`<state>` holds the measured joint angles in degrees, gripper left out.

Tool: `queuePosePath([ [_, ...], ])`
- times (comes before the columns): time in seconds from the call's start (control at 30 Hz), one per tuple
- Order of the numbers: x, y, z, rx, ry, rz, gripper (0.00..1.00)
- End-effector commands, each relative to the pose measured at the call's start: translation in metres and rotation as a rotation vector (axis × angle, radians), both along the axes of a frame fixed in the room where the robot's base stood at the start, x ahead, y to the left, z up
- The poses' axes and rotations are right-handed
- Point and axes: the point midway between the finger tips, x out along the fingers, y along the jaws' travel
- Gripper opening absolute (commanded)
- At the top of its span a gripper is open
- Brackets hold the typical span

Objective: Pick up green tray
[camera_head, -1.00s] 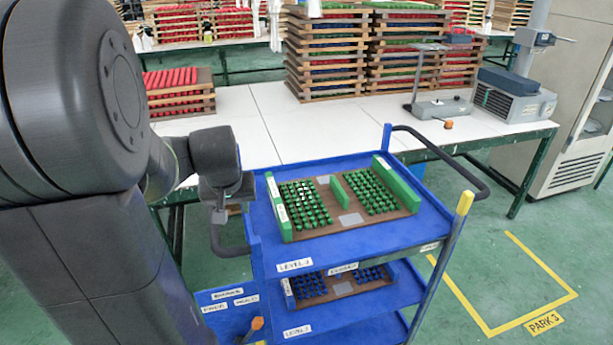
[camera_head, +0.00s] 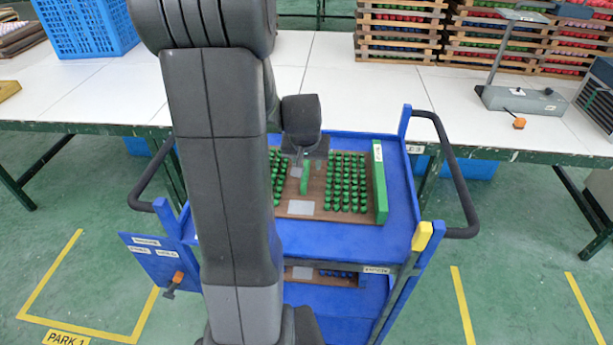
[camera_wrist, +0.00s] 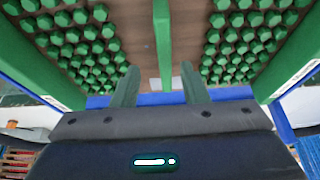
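The green tray (camera_head: 380,182) lies on the top shelf of the blue cart. It has a brown base, green side walls, a green middle bar and rows of green pieces. My arm hides its left part in the head view. My gripper (camera_head: 305,162) is over the middle of the tray, pointing down. In the wrist view my gripper (camera_wrist: 160,84) is open and empty, its two fingers apart on either side of the line of the middle bar (camera_wrist: 162,38). I cannot tell the exact height of the fingertips above the bar.
The blue cart (camera_head: 400,235) has a lower shelf with another tray, dark handles and a yellow-topped post (camera_head: 422,236). A white table (camera_head: 100,95) stands behind, with a blue crate (camera_head: 92,28), stacked trays (camera_head: 400,40) and a grey stand device (camera_head: 520,100).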

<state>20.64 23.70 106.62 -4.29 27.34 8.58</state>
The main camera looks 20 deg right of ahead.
Motion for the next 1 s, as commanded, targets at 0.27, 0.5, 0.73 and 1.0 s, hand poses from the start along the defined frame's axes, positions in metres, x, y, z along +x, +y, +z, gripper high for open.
queuePosePath([
  [0.27,0.017,-0.002,-0.028,0.000,0.003,0.001,0.40],
  [0.5,0.023,-0.005,-0.042,0.000,-0.001,-0.001,0.40],
  [0.73,0.023,-0.005,-0.042,-0.001,-0.002,0.000,0.38],
  [1.0,0.023,-0.005,-0.042,-0.001,-0.002,0.000,0.00],
])
